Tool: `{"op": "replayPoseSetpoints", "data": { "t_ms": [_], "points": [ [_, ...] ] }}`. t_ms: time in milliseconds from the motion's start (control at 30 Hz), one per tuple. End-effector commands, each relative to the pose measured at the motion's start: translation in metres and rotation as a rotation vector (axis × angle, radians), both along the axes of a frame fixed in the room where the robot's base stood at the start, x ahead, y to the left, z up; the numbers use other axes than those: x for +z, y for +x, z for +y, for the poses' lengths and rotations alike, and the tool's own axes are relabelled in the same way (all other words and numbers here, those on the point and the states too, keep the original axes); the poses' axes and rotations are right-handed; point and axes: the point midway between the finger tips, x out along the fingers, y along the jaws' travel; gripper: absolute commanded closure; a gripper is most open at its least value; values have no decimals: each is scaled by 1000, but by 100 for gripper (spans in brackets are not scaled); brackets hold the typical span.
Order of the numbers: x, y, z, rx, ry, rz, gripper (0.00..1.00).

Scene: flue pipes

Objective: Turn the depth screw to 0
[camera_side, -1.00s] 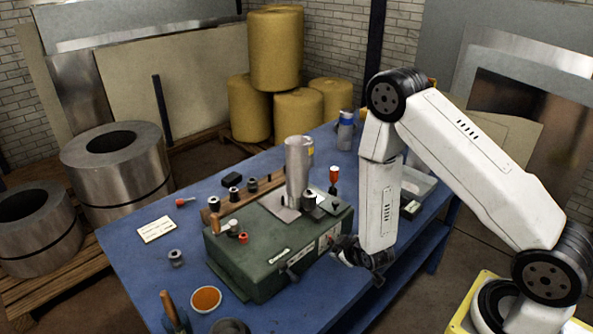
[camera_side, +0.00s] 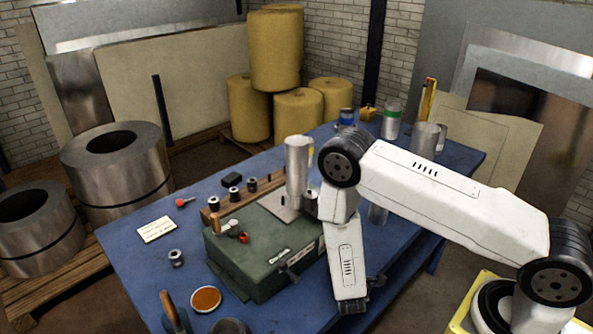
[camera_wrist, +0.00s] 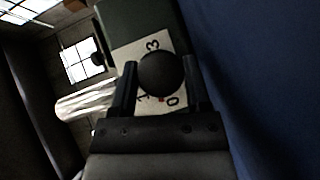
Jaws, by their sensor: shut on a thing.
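The depth screw's black round knob (camera_wrist: 162,72) sits on a pale dial plate (camera_wrist: 128,58) in the wrist view. The numbers 3, 0 and 1 show around it; any others are hidden. A small red mark (camera_wrist: 162,99) shows at the knob's lower edge, between the 1 and the 0 and closer to the 0. My gripper (camera_wrist: 160,80) has one finger on each side of the knob and is shut on it. In the side view, my arm hides the knob at the right end of the green machine (camera_side: 258,262).
A metal cylinder (camera_side: 297,170) stands on the machine. An orange dish (camera_side: 206,299) and a small metal part (camera_side: 176,258) lie on the blue table (camera_side: 130,255) to the left. Several cans and a cup (camera_side: 424,140) stand at the back right.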

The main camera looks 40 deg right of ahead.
Motion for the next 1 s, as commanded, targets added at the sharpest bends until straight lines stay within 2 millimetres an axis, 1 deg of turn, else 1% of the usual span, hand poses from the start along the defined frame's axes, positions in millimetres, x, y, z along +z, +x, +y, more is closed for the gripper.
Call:
{"op": "replayPoseSetpoints", "data": {
  "t_ms": [200, 400, 600, 933, 967, 1000],
  "points": [
    [-2, 0, 1, 3, -155, 0, 98],
    [-1, 0, 1, 2, -238, -1, 98],
    [-2, 0, 1, 2, -267, 0, 98],
    [-1, 1, 1, 3, -268, -1, 98],
    [-1, 1, 1, 3, -268, -1, 33],
    [-2, 1, 1, 3, -268, -1, 20]
  ]
}}
